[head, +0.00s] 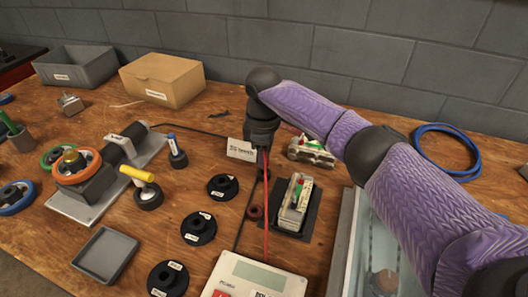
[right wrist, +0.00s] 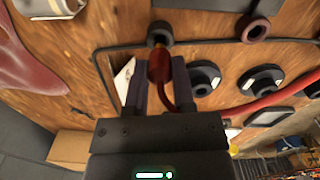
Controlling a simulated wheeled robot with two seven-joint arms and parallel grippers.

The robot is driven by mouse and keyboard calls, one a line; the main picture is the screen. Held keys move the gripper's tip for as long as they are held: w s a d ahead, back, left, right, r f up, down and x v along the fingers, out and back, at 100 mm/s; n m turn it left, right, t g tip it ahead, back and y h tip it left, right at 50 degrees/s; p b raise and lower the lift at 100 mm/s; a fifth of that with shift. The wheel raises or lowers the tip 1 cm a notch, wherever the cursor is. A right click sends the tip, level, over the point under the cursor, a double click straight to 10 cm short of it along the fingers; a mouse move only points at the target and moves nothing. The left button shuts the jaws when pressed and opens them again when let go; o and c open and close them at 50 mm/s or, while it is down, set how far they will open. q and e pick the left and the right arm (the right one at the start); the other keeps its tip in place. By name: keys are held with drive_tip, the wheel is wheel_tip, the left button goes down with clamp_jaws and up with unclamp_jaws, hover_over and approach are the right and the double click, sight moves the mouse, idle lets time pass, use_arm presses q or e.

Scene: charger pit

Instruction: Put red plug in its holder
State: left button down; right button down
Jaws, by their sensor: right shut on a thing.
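My right gripper (head: 262,143) points down near the middle of the table, by a white labelled card (head: 242,150). In the right wrist view its fingers (right wrist: 160,76) are shut on the red plug (right wrist: 159,64). A red cable (head: 266,215) runs from it to the meter at the front. Just past the plug's tip is a small dark ring-shaped holder (right wrist: 160,33); I cannot tell whether the tip touches it. A reddish-brown ring holder (head: 256,212) stands nearer the front, also in the right wrist view (right wrist: 256,31). My left gripper is not in view.
Labelled black round holders (head: 198,228) stand left of the cable. A meter (head: 255,278) is at the front and a charger module on a dark tray (head: 295,205) to the right. A clear bin (head: 352,240) is under my arm. A cardboard box (head: 162,80) stands at the back.

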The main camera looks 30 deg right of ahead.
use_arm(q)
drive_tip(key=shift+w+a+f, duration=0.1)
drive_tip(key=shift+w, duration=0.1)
use_arm(e)
drive_tip(key=shift+f, duration=0.2)
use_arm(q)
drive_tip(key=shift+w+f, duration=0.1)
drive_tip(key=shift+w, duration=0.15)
use_arm(e)
drive_tip(key=shift+f, duration=0.25)
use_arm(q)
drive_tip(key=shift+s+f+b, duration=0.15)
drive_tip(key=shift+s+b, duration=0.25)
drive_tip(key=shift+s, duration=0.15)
use_arm(e)
drive_tip(key=shift+f, duration=0.75)
drive_tip(key=shift+c, duration=1.9)
unclamp_jaws()
wheel_tip(320, 180, up, 10)
drive_tip(key=p, duration=0.5)
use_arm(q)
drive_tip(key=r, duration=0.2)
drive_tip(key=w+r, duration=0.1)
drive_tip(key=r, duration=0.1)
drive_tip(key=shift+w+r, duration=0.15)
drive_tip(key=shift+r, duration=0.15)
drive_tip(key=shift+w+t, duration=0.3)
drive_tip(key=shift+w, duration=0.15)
